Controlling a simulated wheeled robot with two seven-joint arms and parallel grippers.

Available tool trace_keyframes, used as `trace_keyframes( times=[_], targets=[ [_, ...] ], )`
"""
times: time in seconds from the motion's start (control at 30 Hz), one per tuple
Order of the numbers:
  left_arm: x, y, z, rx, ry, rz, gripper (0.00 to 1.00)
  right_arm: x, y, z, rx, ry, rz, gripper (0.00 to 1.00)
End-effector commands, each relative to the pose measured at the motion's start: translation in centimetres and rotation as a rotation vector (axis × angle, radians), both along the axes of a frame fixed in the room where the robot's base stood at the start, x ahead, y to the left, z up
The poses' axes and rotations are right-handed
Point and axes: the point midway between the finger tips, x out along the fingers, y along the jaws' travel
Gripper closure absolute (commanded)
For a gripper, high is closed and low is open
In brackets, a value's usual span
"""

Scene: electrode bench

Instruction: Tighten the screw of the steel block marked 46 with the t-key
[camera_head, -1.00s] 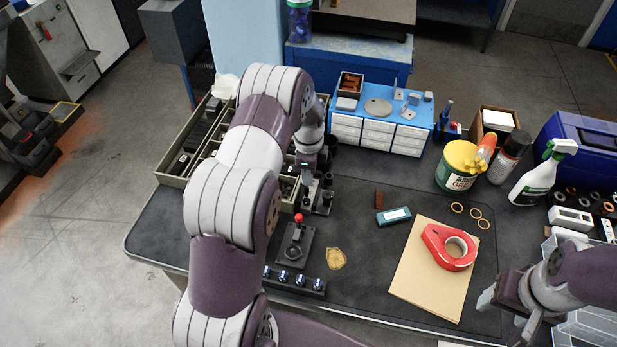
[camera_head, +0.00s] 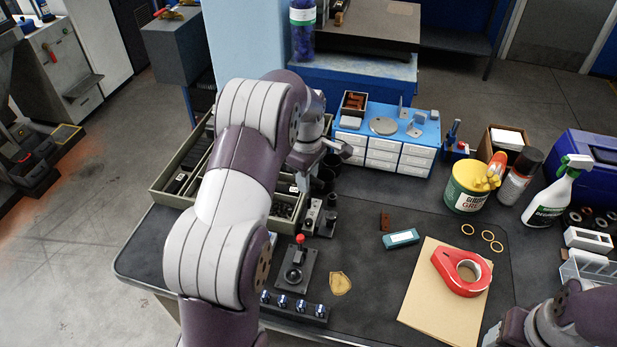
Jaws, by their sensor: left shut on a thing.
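My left gripper (camera_head: 338,148) is at the end of the arm reaching over the bench. It is raised behind the two small grey fixtures, near the front left of the blue drawer unit. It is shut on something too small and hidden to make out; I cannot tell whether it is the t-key. Small grey fixtures (camera_head: 311,216) with dark knobs stand on the bench just right of my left arm. I can read no 46 on any block, and my arm covers part of the tray. My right gripper (camera_head: 492,336) is at the bottom edge, mostly cut off.
A divided tray (camera_head: 168,198) lies behind my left arm. A blue drawer unit (camera_head: 384,158) stands at the back.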

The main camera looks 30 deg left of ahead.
Motion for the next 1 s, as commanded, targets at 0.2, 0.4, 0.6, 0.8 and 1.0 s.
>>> trace_keyframes(
  times=[0.2, 0.4, 0.6, 0.8, 1.0],
  targets=[
    [-0.3, -0.1, -0.1, 0.0, 0.0, 0.31, 1.0, 0.0, 0.0, -0.1, 0.0, 0.0, 0.0, 0.39],
    [-0.3, -0.1, -1.4, 0.0, 0.001, 0.342, 1.0, 0.0, 0.0, -1.3, 0.0, 0.0, 0.0, 0.39],
    [-0.4, -0.1, -4.0, 0.0, 0.001, 0.34, 1.0, 0.0, 0.0, -3.7, 0.0, 0.0, 0.0, 0.39],
    [-0.4, -0.1, -5.2, 0.0, 0.0, 0.339, 1.0, 0.0, 0.0, -4.8, 0.0, 0.0, 0.0, 0.39],
    [-0.4, -0.1, -5.0, 0.0, 0.0, 0.339, 1.0, 0.0, 0.0, -4.6, 0.0, 0.0, 0.0, 0.39]
  ],
)
